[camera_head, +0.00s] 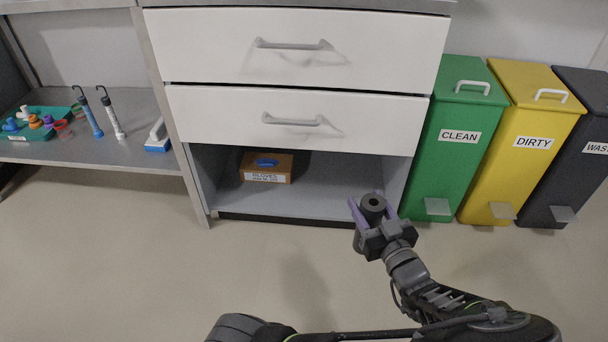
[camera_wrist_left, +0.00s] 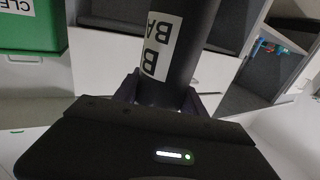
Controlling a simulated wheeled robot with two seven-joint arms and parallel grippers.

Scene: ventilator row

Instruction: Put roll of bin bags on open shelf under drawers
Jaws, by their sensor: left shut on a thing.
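The roll of bin bags (camera_head: 373,204) is a dark cylinder with a hollow core at its end, seen in the head view in front of the right part of the open shelf. My left gripper (camera_head: 372,217) is shut on it. In the left wrist view the roll (camera_wrist_left: 182,40) rises between the fingers with a white printed label. The open shelf (camera_head: 325,195) is the grey compartment under the two white drawers (camera_head: 295,122). The roll overlaps the shelf's front edge in the picture; its exact depth is hard to tell. My right gripper is not in view.
A brown gloves box (camera_head: 266,167) sits at the left on the shelf, with bare floor to its right. Green (camera_head: 455,150), yellow (camera_head: 522,140) and dark (camera_head: 580,150) bins stand to the right. A side table (camera_head: 110,152) with small items stands at the left.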

